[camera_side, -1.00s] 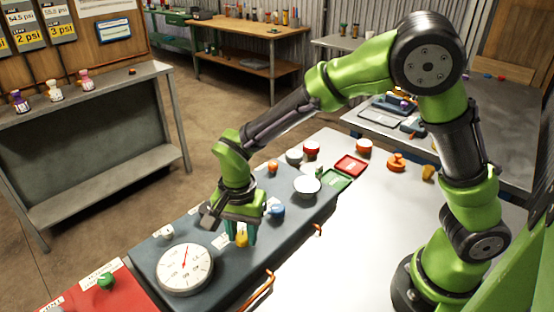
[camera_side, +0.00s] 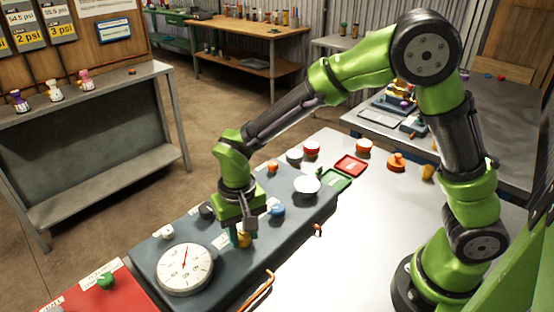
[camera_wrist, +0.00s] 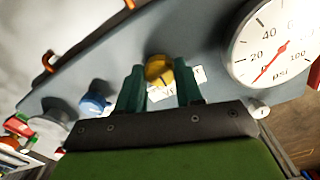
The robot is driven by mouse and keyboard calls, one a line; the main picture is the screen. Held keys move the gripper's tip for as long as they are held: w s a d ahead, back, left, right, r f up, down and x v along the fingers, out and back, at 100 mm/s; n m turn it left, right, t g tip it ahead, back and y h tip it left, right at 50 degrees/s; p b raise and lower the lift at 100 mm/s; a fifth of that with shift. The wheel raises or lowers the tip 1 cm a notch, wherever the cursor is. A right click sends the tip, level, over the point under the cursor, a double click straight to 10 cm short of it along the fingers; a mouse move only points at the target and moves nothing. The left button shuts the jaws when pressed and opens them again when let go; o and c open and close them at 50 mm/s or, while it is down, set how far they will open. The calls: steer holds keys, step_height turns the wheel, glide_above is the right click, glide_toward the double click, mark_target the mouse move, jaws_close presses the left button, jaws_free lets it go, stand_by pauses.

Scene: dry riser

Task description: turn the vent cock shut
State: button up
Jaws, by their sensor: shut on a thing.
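A yellow knob (camera_side: 244,240) stands on the grey-blue panel (camera_side: 225,262) beside the large white dial. It carries a dark line on top and has a white label next to it, too small to read fully; I take it to be the vent cock. In the wrist view the yellow knob (camera_wrist: 158,69) sits between the two dark green fingers. My gripper (camera_side: 241,232) points down over the panel and is shut on this knob; in the wrist view my gripper (camera_wrist: 159,85) shows from behind. The fingers hide part of the knob in the side view.
A white dial (camera_side: 185,269) with a red needle lies to the left. A blue knob (camera_side: 277,210) is close on the right, a black knob (camera_side: 207,209) behind. The white table (camera_side: 370,230) has free room.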

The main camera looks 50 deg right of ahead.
mark_target(243, 235)
steer(key=n, duration=0.4)
steer(key=shift+n, duration=0.3)
steer(key=n, duration=0.4)
steer(key=shift+n, duration=0.4)
steer(key=o, duration=1)
steer(key=shift+o, duration=0.2)
step_height(243, 235, up, 17)
